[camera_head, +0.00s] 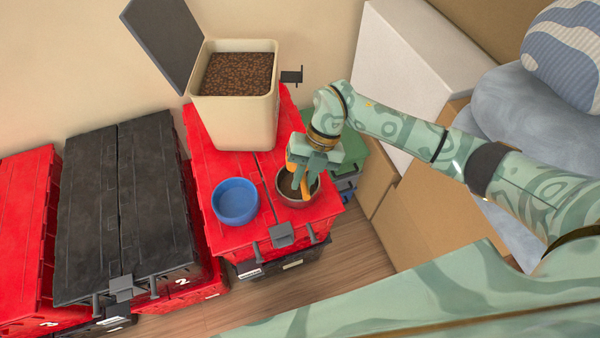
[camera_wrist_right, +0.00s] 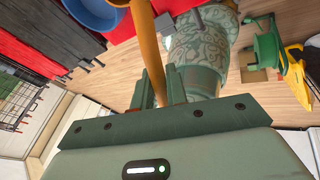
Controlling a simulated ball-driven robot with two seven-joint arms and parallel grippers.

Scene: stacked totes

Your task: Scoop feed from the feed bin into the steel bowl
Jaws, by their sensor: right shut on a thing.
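The cream feed bin (camera_head: 235,120) stands open on a red tote, filled with brown feed (camera_head: 238,74), its dark lid (camera_head: 165,38) tipped back to the left. The steel bowl (camera_head: 284,198) sits on the same tote in front of the bin, right of a blue bowl. My right gripper (camera_head: 301,176) is over the steel bowl, pointing down, and hides much of its inside. It is shut on an orange handle (camera_head: 291,161), which also shows between the fingers in the right wrist view (camera_wrist_right: 150,55). The handle's lower end and any feed there are hidden. My left gripper is not in view.
The blue bowl (camera_head: 236,201) is close to the left of the steel bowl. Black and red totes (camera_head: 125,210) stand to the left. Cardboard boxes (camera_head: 425,205) and a white box (camera_head: 405,85) are on the right. Wooden floor (camera_head: 345,262) shows in front.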

